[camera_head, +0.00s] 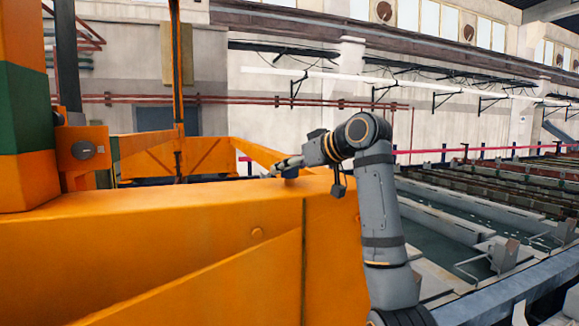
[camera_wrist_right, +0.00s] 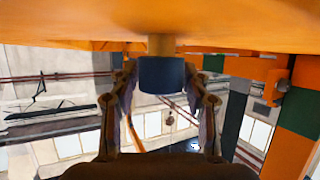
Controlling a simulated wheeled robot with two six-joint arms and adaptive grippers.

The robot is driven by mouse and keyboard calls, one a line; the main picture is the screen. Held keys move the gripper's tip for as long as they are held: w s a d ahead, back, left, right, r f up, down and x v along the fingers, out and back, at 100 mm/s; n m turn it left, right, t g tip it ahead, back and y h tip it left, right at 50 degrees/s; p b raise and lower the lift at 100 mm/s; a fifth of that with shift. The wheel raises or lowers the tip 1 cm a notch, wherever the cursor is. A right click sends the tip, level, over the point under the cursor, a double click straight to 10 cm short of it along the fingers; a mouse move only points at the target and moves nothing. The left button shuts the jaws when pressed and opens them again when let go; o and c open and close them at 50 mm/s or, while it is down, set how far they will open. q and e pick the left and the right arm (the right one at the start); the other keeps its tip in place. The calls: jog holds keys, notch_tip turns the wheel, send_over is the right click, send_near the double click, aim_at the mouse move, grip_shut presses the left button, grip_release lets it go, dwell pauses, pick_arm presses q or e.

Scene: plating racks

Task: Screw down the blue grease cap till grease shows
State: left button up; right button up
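The blue grease cap (camera_wrist_right: 162,75) sits on a short brass-coloured stem (camera_wrist_right: 161,45) against the orange surface in the right wrist view. In the head view the cap (camera_head: 291,173) is a small dark blue shape at the top edge of the orange beam. My right gripper (camera_wrist_right: 161,70) has one finger on each side of the cap. The fingertips are very close to its sides, and I cannot tell whether they touch. In the head view the right gripper (camera_head: 279,168) partly hides the cap. No grease can be made out. My left gripper is out of view.
A large orange beam (camera_head: 150,230) fills the front left. An orange and green post (camera_head: 25,120) rises at the far left. Long tanks (camera_head: 450,235) with walkways lie at the right. A blue-grey rail (camera_head: 520,295) runs along the lower right. The space above the beam is open.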

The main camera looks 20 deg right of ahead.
jog(key=c, duration=0.7)
jog(key=shift+m+t+h, duration=0.3)
jog(key=shift+m, duration=0.1)
jog(key=shift+a+m+h+b, duration=0.15)
jog(key=shift+m+h+b, duration=0.3)
jog(key=shift+m+h, duration=0.2)
jog(key=m+t+h, duration=0.1)
jog(key=m+h, duration=0.1)
jog(key=h, duration=0.1)
jog(key=shift+b, duration=0.3)
jog(key=m+h, duration=0.2)
jog(key=shift+m+h, duration=0.25)
jog(key=shift+m, duration=0.1)
jog(key=shift+m+g+h, duration=0.3)
jog(key=shift+m+h, duration=0.8)
jog(key=shift+h, duration=0.2)
jog(key=shift+d, duration=0.2)
